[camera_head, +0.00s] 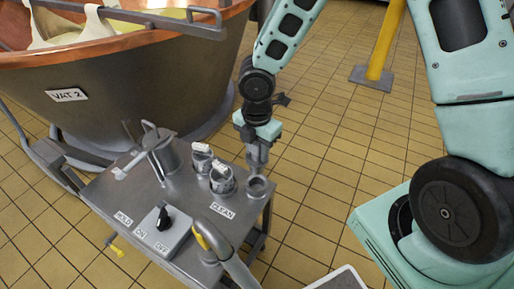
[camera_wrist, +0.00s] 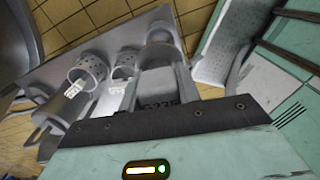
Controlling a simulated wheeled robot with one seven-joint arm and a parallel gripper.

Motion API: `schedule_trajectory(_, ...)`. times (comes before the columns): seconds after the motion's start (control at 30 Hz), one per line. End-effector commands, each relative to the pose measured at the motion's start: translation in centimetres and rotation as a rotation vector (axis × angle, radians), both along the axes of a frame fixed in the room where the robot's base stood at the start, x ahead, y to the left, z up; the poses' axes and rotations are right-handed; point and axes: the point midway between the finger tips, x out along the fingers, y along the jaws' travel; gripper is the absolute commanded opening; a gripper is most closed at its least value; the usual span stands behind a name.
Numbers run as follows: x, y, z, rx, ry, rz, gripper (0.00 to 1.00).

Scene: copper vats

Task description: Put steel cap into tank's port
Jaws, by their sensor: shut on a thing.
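My gripper (camera_head: 257,158) points down over the right corner of a steel cart top. Its jaws are shut on a small grey steel piece, apparently the steel cap; the fingers largely hide it. A round steel collar (camera_head: 258,187) stands just below the fingertips at that corner, beside the CLEAN label. I cannot tell whether the held piece touches it, or whether it is the tank's port. In the wrist view the gripper (camera_wrist: 162,62) reaches toward a round steel rim (camera_wrist: 161,34). A steel pot-like vessel (camera_head: 164,158) with a long handle stands at the cart's back left.
Two perforated steel cups (camera_head: 222,180) with white tags stand left of my gripper. A switch box (camera_head: 163,231) and a curved pipe (camera_head: 224,250) are at the cart's front. The copper vat, VAT 2 (camera_head: 150,85), rises behind. Tiled floor (camera_head: 325,150) is open to the right, up to a yellow post (camera_head: 381,50).

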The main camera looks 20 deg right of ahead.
Motion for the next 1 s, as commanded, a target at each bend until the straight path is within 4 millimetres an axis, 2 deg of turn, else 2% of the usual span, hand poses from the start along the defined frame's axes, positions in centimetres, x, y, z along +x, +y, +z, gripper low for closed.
schedule_trajectory(1.0,0.0,0.0,4.8,0.0,-0.001,0.0,0.05)
